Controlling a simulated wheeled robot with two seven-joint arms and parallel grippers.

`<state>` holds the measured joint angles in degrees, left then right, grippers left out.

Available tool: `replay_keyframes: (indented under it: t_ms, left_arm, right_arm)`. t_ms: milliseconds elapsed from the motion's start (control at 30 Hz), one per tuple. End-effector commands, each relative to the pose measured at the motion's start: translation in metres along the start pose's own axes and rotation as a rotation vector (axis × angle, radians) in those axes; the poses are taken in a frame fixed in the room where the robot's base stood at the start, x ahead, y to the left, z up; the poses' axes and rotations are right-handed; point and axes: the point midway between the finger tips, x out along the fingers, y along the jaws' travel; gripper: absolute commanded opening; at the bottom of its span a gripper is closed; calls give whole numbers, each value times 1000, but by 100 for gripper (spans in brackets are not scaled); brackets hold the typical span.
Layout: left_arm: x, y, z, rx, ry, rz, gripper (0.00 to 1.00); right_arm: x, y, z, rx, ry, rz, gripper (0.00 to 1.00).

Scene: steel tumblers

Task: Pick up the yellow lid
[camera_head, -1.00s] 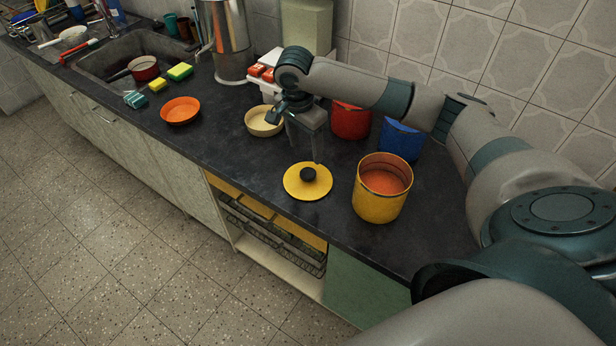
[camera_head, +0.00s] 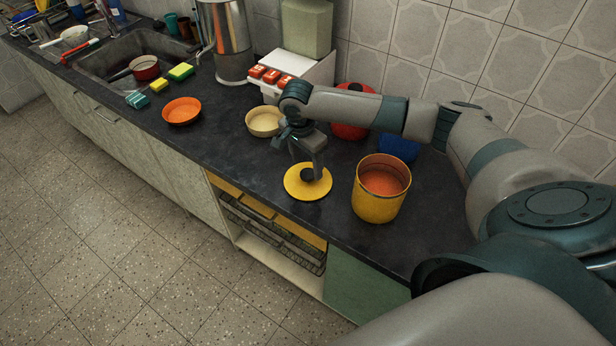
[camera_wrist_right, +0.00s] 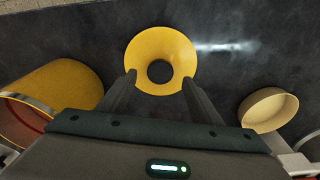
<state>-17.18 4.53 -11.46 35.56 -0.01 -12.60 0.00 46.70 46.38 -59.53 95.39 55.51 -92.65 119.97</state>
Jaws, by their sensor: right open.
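The yellow lid (camera_head: 298,186) is a round disc with a dark knob (camera_head: 307,174), lying flat on the dark counter. In the right wrist view the lid (camera_wrist_right: 161,42) and its knob (camera_wrist_right: 159,71) show between and beyond the fingers. My right gripper (camera_head: 312,172) is low over the lid. Its two fingers (camera_wrist_right: 157,80) are open, one on each side of the knob, and hold nothing. I cannot tell from these views how far the fingertips are above the lid. My left gripper is in neither view.
A yellow pot (camera_head: 376,205), orange inside, stands just right of the lid. A cream bowl (camera_head: 263,122) is behind-left, with red (camera_head: 349,131) and blue (camera_head: 398,148) containers behind the arm. An orange bowl (camera_head: 182,110) sits farther left. The counter left of the lid is clear.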

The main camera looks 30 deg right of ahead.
Motion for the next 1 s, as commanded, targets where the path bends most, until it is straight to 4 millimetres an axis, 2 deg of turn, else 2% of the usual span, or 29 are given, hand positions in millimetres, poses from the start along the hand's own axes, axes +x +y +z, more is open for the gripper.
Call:
replay_keyframes:
  t_ms: [67, 200, 300, 767, 800, 967, 1000]
  left_arm:
    - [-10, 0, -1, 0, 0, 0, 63]
    - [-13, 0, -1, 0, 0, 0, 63]
    - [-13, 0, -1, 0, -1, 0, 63]
    - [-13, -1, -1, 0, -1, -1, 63]
    - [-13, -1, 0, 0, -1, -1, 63]
    - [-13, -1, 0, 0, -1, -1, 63]
    - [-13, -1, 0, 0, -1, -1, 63]
  right_arm:
    - [8, 1, 2, 0, 0, 4, 59]
    - [25, 1, 2, 0, 0, 3, 59]
    - [31, 0, 1, 0, 1, 1, 59]
    - [33, 0, 2, -1, 0, 0, 59]
    - [33, 0, 2, -1, 0, 0, 54]
    - [33, 0, 1, -1, 0, 0, 16]
    - [33, 0, 1, -1, 0, 0, 13]
